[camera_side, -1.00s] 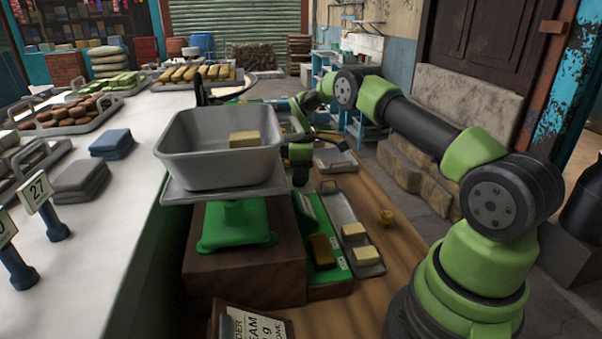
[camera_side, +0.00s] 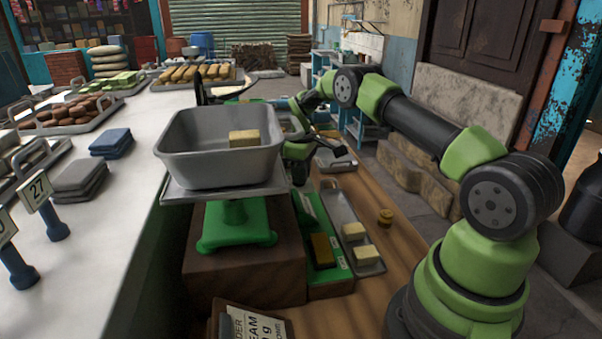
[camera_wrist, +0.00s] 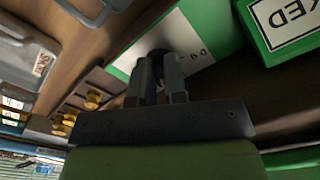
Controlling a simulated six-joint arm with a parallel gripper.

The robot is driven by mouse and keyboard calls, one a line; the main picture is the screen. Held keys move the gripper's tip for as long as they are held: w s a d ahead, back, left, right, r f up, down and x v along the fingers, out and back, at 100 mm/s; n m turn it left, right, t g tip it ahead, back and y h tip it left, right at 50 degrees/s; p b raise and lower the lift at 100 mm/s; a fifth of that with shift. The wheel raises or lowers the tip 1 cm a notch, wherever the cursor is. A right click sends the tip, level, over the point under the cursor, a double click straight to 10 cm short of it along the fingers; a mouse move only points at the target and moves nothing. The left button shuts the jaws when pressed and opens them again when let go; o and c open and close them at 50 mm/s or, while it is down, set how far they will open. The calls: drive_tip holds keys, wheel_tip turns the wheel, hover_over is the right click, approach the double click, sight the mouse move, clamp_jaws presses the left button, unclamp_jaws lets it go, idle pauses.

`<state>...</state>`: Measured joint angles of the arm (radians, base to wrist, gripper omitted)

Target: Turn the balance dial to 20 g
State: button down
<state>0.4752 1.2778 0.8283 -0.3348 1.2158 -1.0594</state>
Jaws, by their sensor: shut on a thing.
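The balance is a wooden box (camera_side: 245,275) with a green pedestal (camera_side: 237,225) and a grey pan (camera_side: 215,160) holding one yellow block (camera_side: 244,137). In the wrist view, my gripper (camera_wrist: 160,62) has its two dark fingers close together around a small dark knob, which looks like the dial, against a pale panel (camera_wrist: 200,75) with a green border. The dial's setting cannot be read.
A grey tray (camera_side: 338,198) with pale blocks and a green tray (camera_side: 304,208) with a brown block lie right of the balance. A sign (camera_side: 255,325) stands in front. The white counter (camera_side: 100,245) is at left.

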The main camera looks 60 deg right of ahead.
drive_tip(key=c, duration=1.2)
unclamp_jaws()
drive_tip(key=shift+o, duration=0.2)
wheel_tip(320, 180, up, 10)
drive_tip(key=shift+o, duration=0.3)
